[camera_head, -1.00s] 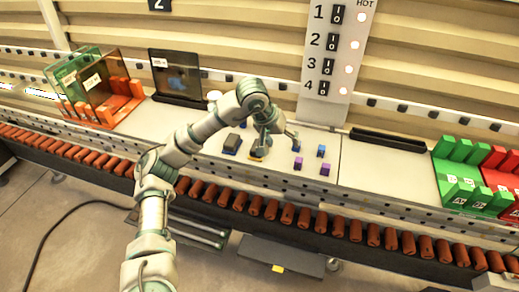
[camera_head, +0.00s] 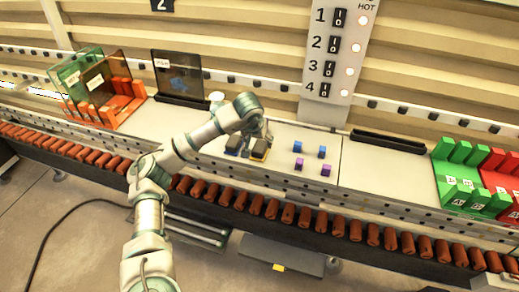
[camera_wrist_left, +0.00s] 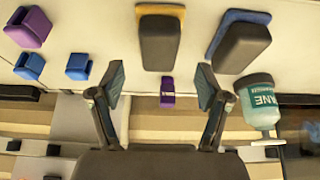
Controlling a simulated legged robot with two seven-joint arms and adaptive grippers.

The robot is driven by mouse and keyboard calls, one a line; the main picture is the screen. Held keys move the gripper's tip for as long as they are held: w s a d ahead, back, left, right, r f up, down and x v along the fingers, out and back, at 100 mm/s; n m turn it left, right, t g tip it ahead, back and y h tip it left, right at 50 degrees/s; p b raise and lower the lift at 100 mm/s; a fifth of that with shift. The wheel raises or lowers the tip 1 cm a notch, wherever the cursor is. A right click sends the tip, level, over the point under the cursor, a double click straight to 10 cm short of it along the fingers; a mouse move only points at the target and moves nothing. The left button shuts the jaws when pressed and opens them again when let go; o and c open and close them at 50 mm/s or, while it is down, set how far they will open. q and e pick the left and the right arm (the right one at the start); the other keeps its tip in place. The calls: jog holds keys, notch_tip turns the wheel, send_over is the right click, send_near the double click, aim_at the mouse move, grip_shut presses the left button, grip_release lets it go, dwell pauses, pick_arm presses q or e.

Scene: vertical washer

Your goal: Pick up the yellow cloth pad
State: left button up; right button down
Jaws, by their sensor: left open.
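The yellow cloth pad (camera_head: 259,156) lies on the white worktop with a dark grey block on its back. In the left wrist view the yellow pad (camera_wrist_left: 160,10) is at the top middle, with its dark block facing me. My left gripper (camera_wrist_left: 160,85) is open and empty. Its fingers spread to either side of the pad's line in that view, with the pad beyond their tips. In the head view my left gripper (camera_head: 265,138) is beside and just above the pad and partly hides it. My right gripper is not in view.
A similar blue pad (camera_wrist_left: 240,38) lies close beside the yellow one. A bottle (camera_wrist_left: 258,100) stands near it. Small blue (camera_head: 321,152) and purple blocks (camera_head: 299,164) stand to the right. A dark screen (camera_head: 178,76) is behind. The worktop at right is mostly clear.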

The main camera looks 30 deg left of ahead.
aim_at(260, 145)
pick_arm(q)
jog(key=p+x, duration=0.1)
jog(key=x, duration=0.4)
jog(key=c, duration=1.2)
jog(key=shift+c, duration=0.2)
jog(key=shift+r, duration=0.1)
jog(key=shift+r, duration=0.5)
notch_tip(260, 145, up, 2)
jog(key=shift+r+b, duration=0.15)
jog(key=shift+b, duration=0.3)
jog(key=s+d+r+b, duration=0.1)
jog(key=s+d, duration=0.3)
jog(key=s, duration=0.3)
jog(key=s+d+b, duration=0.2)
jog(key=s+d, duration=0.1)
jog(key=s, duration=0.4)
jog(key=shift+d+r+b, duration=0.3)
jog(key=shift+d+r, duration=0.05)
jog(key=shift+d, duration=0.05)
